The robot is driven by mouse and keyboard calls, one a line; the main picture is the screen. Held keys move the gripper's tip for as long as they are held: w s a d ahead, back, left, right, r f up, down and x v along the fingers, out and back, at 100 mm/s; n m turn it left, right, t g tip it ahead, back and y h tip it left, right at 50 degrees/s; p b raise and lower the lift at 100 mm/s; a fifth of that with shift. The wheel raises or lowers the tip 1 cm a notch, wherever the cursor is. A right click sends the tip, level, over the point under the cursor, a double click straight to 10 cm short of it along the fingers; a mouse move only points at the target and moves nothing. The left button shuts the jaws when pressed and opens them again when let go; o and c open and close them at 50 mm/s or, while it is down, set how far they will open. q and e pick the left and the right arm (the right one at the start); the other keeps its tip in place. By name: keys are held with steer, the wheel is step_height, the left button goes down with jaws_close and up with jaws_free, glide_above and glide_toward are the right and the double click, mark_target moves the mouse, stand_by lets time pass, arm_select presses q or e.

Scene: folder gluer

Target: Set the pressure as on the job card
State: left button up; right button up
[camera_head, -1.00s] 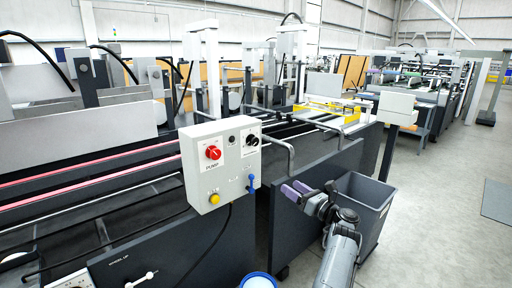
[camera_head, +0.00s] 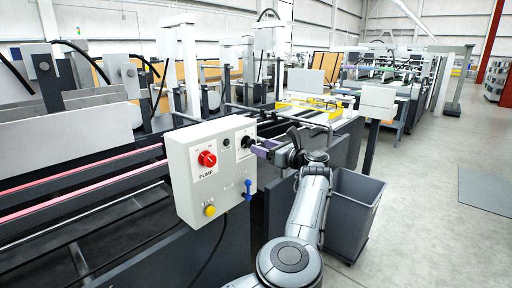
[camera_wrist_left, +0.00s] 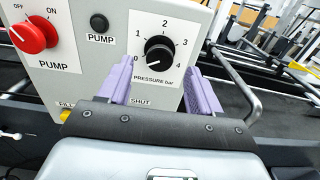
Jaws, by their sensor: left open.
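The control box (camera_head: 205,176) carries a black pressure knob (camera_head: 246,142) at its upper right. In the left wrist view the pressure knob (camera_wrist_left: 159,54) sits on a dial marked 0 to 4 bar, and its white mark points to the lower left, near 0. My left gripper (camera_head: 262,149) has purple fingers and faces the box at the knob. In the left wrist view my left gripper (camera_wrist_left: 160,70) is open, one finger on each side of the knob with gaps showing. Whether it touches the knob is unclear. I cannot make out a job card. My right gripper is not in view.
The box also has a red pump knob (camera_head: 207,159), a yellow button (camera_head: 210,210) and a blue lever (camera_head: 248,189). A bent rail (camera_wrist_left: 240,90) stands right of the fingers. A grey bin (camera_head: 352,210) stands beside my arm. The floor at right is open.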

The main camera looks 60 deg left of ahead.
mark_target(253, 143)
arm_select(q)
steer(key=shift+x, duration=1.9)
steer(key=c, duration=1)
